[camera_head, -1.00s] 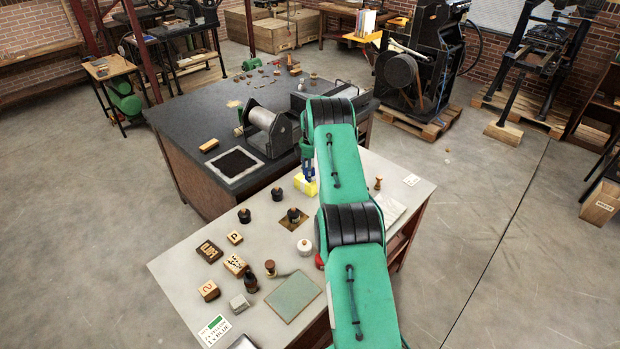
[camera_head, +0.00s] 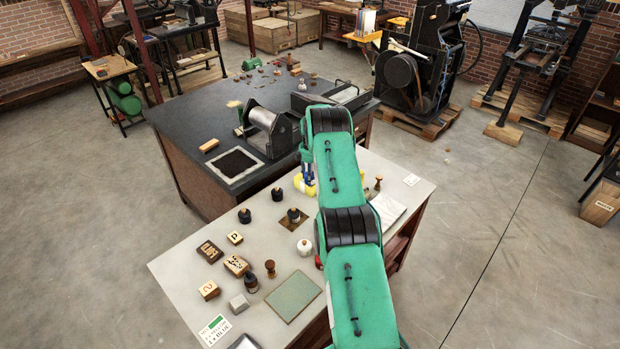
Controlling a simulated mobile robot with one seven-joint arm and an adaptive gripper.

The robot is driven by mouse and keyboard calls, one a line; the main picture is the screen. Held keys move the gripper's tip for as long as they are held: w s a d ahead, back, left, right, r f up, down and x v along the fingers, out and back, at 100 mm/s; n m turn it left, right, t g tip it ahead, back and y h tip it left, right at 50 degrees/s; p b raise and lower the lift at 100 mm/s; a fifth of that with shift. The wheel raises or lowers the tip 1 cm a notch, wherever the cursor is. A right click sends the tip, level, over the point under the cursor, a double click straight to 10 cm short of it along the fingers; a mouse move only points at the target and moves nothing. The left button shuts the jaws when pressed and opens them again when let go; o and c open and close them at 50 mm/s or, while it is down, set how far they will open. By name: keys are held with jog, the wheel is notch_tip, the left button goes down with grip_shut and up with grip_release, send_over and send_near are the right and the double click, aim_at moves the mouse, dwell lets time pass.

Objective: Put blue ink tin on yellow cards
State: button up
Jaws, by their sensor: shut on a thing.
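The yellow cards (camera_head: 299,184) show as a yellow patch on the pale table, partly covered by my arm and gripper. My gripper (camera_head: 309,182) is low at the cards, mostly hidden behind my green arm. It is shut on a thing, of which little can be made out. Dark blue shows at the fingertips, in front of the yellow; I cannot clearly separate the blue ink tin from the fingers. Whether the held thing touches the cards cannot be told.
Dark knobbed pots (camera_head: 278,194) stand left of the cards, one on a brown card. A white pot (camera_head: 304,247), wooden stamps (camera_head: 237,265) and a green-grey plate (camera_head: 293,297) lie nearer. A wooden knobbed piece (camera_head: 378,184) is to the right. A dark bench (camera_head: 180,120) adjoins behind.

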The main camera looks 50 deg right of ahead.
jog(key=shift+f, duration=0.2)
jog(key=shift+f, duration=0.15)
jog(key=o, duration=1.4)
jog(key=shift+r+b, duration=0.55)
jog(key=shift+r, duration=5.6)
